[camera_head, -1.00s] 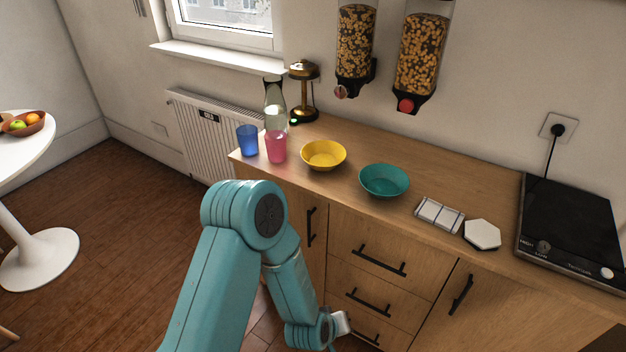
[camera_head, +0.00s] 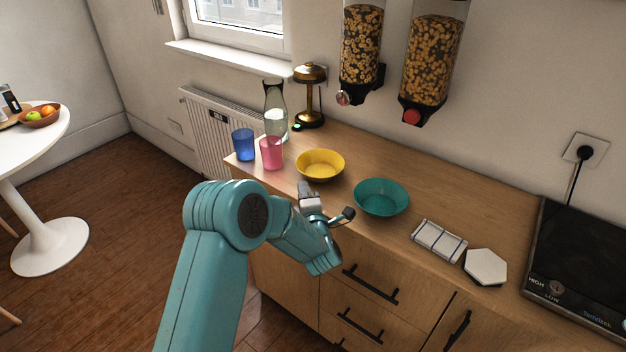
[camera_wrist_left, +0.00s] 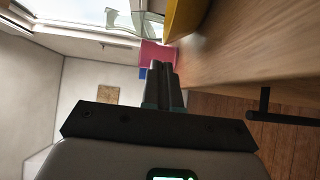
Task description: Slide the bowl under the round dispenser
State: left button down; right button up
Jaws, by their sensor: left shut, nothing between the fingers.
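A yellow bowl (camera_head: 320,166) and a teal bowl (camera_head: 381,199) stand upright on the wooden counter. Two wall dispensers with cereal hang above the counter's back: a narrower one (camera_head: 361,45) with a pale knob and a wider one (camera_head: 432,60) with a red knob. I cannot tell for sure which is the round one. My left gripper (camera_head: 307,188) is shut and empty at the counter's front edge, just in front of the yellow bowl. In the left wrist view its fingers (camera_wrist_left: 163,82) are together, with the yellow bowl (camera_wrist_left: 184,18) beyond them. My right gripper is not in view.
A blue cup (camera_head: 243,144), pink cup (camera_head: 271,153), glass carafe (camera_head: 275,112) and brass lamp (camera_head: 309,95) stand at the counter's left end. A folded cloth (camera_head: 438,241), white hexagonal coaster (camera_head: 486,267) and black hob (camera_head: 585,260) lie right. Counter below the dispensers is clear.

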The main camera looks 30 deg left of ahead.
pick_arm(q)
jog(key=shift+w+a, duration=0.2)
jog(key=shift+w, duration=0.7)
jog(key=shift+w+r+p, duration=0.15)
jog(key=shift+w+p, duration=0.15)
jog(key=shift+w, duration=0.3)
jog(key=shift+w+d, duration=0.1)
jog(key=shift+w, duration=0.15)
jog(key=shift+w+f, duration=0.2)
jog(key=shift+w, duration=0.05)
jog(key=shift+s, duration=0.1)
jog(key=shift+r, duration=0.1)
